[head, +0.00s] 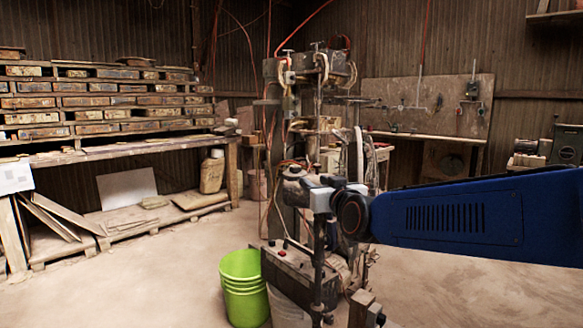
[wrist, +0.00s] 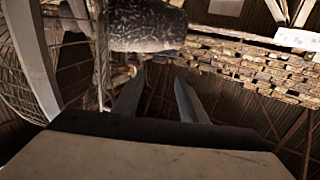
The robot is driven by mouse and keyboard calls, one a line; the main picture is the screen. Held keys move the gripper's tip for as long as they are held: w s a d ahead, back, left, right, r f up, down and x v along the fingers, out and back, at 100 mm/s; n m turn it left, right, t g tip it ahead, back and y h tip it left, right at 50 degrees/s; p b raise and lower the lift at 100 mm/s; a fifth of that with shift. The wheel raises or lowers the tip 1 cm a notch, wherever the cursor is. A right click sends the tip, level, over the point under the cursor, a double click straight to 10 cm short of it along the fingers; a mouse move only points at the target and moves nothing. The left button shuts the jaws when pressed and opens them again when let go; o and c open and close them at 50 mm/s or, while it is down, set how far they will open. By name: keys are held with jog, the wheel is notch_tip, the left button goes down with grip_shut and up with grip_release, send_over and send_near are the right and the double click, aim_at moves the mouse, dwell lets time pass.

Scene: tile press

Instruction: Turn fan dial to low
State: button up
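My gripper (wrist: 158,84) shows in the wrist view with its two fingers apart and nothing visible between them. In the head view, my blue arm reaches in from the right to the press, and I cannot make out the fingers there. A round wire cage (wrist: 14,72), which looks like part of a fan, stands at the left of the wrist view, left of my fingers. A dark speckled rounded body (wrist: 147,27) lies just beyond my fingertips; I cannot tell whether it belongs to the fan. I cannot make out a fan dial or its setting in either view.
The tile press (head: 300,110) stands in the middle with hoses and cables around it. Shelves of stacked tiles (head: 95,100) fill the left. Floor at front left and right is clear.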

aim_at(297, 169)
jog(key=x, duration=1.7)
jog(key=shift+w+a, duration=0.15)
jog(key=c, duration=0.8)
